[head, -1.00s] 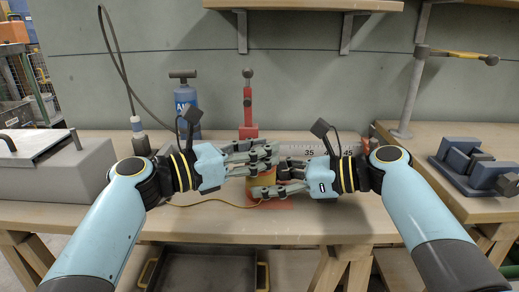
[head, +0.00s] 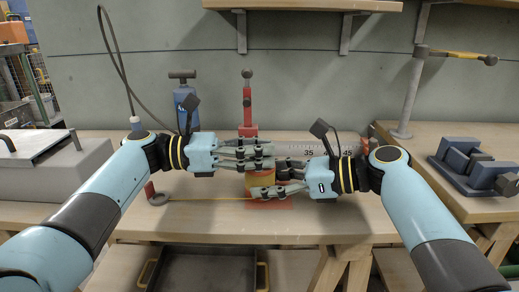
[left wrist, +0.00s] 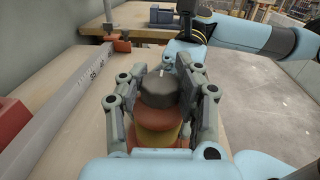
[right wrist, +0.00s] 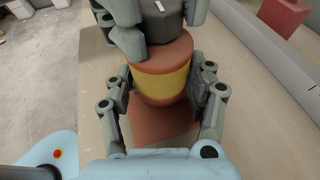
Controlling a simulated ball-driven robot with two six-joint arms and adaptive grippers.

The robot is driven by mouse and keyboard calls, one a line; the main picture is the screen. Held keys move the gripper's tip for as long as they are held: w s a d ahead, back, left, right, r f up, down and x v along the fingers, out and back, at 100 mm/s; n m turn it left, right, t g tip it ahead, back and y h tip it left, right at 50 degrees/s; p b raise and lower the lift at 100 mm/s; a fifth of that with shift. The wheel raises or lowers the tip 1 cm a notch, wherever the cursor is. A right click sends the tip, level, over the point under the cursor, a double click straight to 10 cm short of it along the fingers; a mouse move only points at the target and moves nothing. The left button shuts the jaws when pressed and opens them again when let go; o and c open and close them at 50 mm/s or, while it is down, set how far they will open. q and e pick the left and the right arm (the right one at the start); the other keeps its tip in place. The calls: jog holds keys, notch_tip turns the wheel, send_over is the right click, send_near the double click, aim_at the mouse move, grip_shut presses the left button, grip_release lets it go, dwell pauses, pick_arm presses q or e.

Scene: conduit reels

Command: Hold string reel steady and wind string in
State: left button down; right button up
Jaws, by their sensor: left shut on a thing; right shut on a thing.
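The reel has a yellow wound drum (head: 261,180) between red flanges. It stands upright on a red base (right wrist: 165,128), and a dark knob (left wrist: 160,94) with a pale mark tops it. My left gripper (head: 268,157) is shut on the knob from above the reel. In the left wrist view its fingers flank the knob. My right gripper (head: 272,186) is shut around the reel's lower body, with a finger on each side in the right wrist view (right wrist: 162,85). A thin yellow string (head: 205,199) runs left from the reel along the bench. My fingers hide parts of the reel.
A red stand (head: 247,115), a blue bottle (head: 186,105) and a numbered rule (head: 310,151) are behind. A grey box (head: 50,165) is left. The front bench strip is clear.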

pick_arm(q)
jog(key=shift+w+a+f+m+g+y, duration=0.15)
jog(key=shift+m+g, duration=0.65)
jog(key=shift+g, duration=0.45)
jog(key=shift+w+f+m+g+y, duration=0.15)
jog(key=shift+m+g, duration=0.65)
jog(key=shift+g, duration=0.45)
jog(key=shift+s, duration=0.2)
jog(key=c, duration=0.9)
grip_release()
jog(key=shift+f, duration=0.1)
jog(key=shift+o, duration=0.2)
notch_tip(320, 180, up, 10)
jog(key=shift+r, duration=0.25)
